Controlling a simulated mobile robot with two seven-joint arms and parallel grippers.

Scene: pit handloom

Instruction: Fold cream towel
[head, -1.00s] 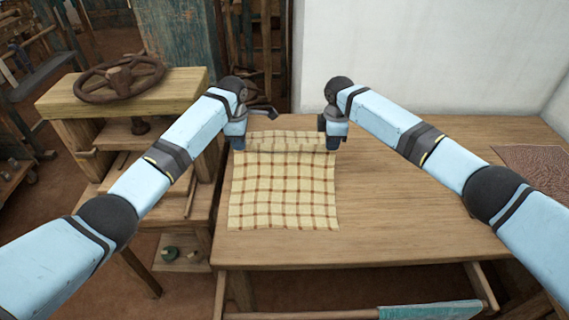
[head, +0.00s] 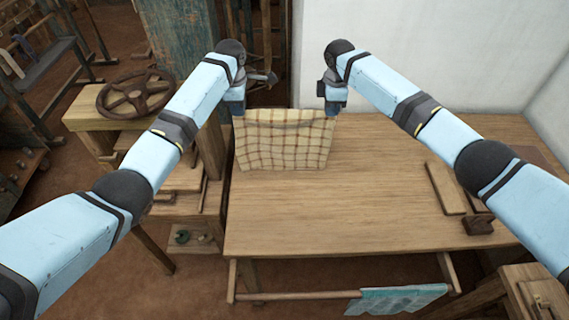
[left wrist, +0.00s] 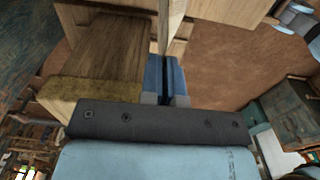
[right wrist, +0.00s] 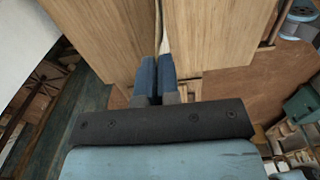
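The cream towel (head: 285,146), checked with brown lines, is held up by its two top corners over the far left part of the wooden table. Its top edge sags a little between my grippers, and its lower edge is near or on the tabletop; I cannot tell which. My left gripper (head: 236,110) is shut on the left top corner. My right gripper (head: 333,108) is shut on the right top corner. In the wrist views the towel is seen edge-on, as a thin strip beyond the left fingers (left wrist: 165,62) and the right fingers (right wrist: 155,60).
The wooden table (head: 350,215) is clear in front and in the middle. Wooden boards (head: 446,188) and a small dark block (head: 479,225) lie at its right. A bench with a brown handwheel (head: 136,93) stands to the left. A teal cloth (head: 398,299) hangs below the front edge.

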